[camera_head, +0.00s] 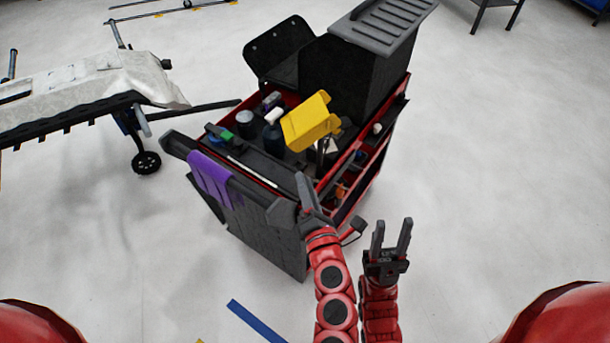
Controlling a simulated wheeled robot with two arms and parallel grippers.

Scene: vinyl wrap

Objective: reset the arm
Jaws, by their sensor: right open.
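My two red arms come up at the bottom middle, side by side. My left gripper (305,188) is dark and seen nearly edge-on, in front of the near corner of the tool cart (270,235). Whether its fingers are apart or touching it cannot be told, nor whether it touches the cart. My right gripper (391,238) is open and empty, fingers pointing up, over the floor to the right of the cart.
The cart carries a yellow bin (310,121), a dark box (350,75), several bottles and a purple cloth (209,176) over its handle. A covered wheeled stand (90,85) is at the left. A blue floor strip (255,321) lies in front.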

